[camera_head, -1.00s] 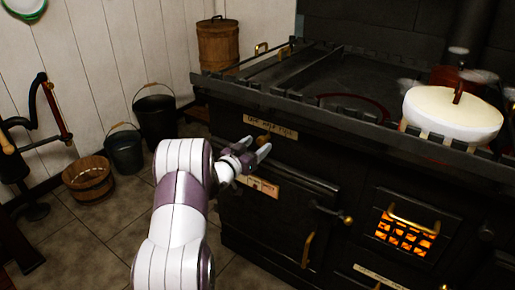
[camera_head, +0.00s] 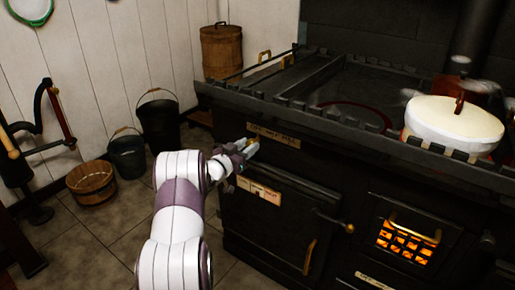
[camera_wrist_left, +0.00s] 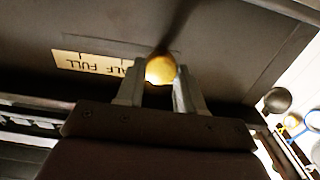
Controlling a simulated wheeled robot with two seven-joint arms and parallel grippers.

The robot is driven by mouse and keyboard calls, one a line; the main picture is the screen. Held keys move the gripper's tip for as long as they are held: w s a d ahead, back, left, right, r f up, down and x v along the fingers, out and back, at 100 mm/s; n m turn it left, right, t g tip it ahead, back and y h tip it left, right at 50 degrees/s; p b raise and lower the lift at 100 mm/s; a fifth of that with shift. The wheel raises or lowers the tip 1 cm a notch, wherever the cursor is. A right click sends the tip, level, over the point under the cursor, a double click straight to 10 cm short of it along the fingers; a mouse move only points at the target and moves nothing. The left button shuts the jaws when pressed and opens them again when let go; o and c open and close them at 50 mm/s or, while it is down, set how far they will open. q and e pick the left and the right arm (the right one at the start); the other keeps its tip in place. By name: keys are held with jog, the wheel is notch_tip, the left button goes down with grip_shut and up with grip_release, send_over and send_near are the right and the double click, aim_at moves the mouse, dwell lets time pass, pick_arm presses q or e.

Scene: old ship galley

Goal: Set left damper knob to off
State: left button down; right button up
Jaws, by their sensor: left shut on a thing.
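The left damper knob (camera_wrist_left: 160,69) is a small brass ball on the black stove front. In the left wrist view it sits between the two fingers of my left gripper (camera_wrist_left: 157,84), which is shut on it. A cream label plate (camera_wrist_left: 92,64) beside it reads "HALF FULL"; the rest of its text is hidden. In the head view my left gripper (camera_head: 243,147) is at the upper left of the stove front, at the left end of the label plate (camera_head: 273,135), and largely hides the knob. My right gripper is not in view.
The black stove (camera_head: 330,160) fills the right side, with a glowing grate (camera_head: 408,238) and a white pot (camera_head: 453,122) on top. A door handle (camera_head: 309,257) sticks out below. Buckets (camera_head: 158,122) stand on the floor at left.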

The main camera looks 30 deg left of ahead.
pick_arm(q)
jog(key=shift+a, duration=0.55)
jog(key=shift+r, duration=0.1)
jog(key=c, duration=1.1)
grip_release()
jog(key=o, duration=0.4)
jog(key=shift+a, duration=0.15)
